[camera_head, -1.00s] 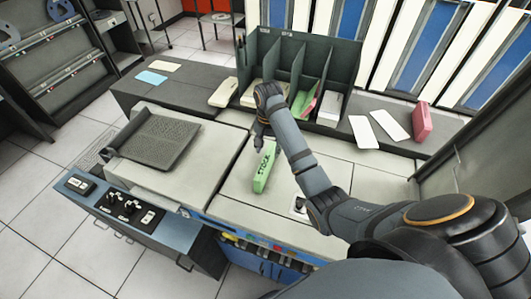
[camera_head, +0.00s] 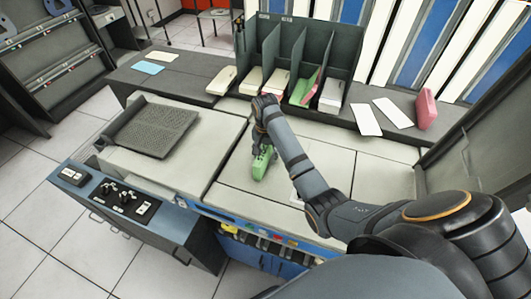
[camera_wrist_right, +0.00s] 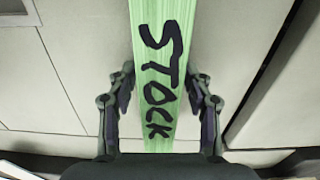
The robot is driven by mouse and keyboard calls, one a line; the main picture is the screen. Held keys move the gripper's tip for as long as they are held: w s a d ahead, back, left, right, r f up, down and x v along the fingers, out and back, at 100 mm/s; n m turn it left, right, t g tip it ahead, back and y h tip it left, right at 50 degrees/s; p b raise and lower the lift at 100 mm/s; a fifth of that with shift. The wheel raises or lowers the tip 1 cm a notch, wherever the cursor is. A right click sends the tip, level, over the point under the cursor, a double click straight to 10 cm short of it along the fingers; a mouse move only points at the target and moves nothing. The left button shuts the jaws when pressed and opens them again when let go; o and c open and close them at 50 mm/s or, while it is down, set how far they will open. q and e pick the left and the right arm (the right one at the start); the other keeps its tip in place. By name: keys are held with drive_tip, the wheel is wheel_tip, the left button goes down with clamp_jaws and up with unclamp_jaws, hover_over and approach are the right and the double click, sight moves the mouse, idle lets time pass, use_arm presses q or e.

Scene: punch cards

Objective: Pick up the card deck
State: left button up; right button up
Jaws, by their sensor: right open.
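The card deck is a green block (camera_head: 262,164) on the pale top of the machine. In the right wrist view the deck (camera_wrist_right: 160,40) runs upright through the middle and carries the black word STOCK. My right gripper (camera_wrist_right: 160,88) is open, with one finger on each side of the deck and a small gap visible at each side. In the head view my right gripper (camera_head: 262,142) is down over the far part of the deck, and the arm partly hides it. My left gripper is not in view.
A dark sorter rack (camera_head: 340,55) with several card stacks stands behind. White cards (camera_head: 366,120) and a pink block (camera_head: 427,108) lie on the shelf to the right. A dark ribbed tray (camera_head: 155,130) is at the left.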

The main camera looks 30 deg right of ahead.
clamp_jaws()
idle(0.3)
idle(0.3)
drive_tip(key=shift+r, duration=0.3)
drive_tip(key=r, duration=0.1)
drive_tip(key=d+r, duration=0.1)
drive_tip(key=r, duration=0.2)
drive_tip(key=shift+s+d+r, duration=0.25)
drive_tip(key=shift+s+d, duration=0.05)
drive_tip(key=s+d+r+p, duration=0.4)
drive_tip(key=d+r, duration=0.3)
drive_tip(key=d, duration=0.3)
drive_tip(key=shift+s+d+r, duration=0.4)
drive_tip(key=shift+s, duration=0.5)
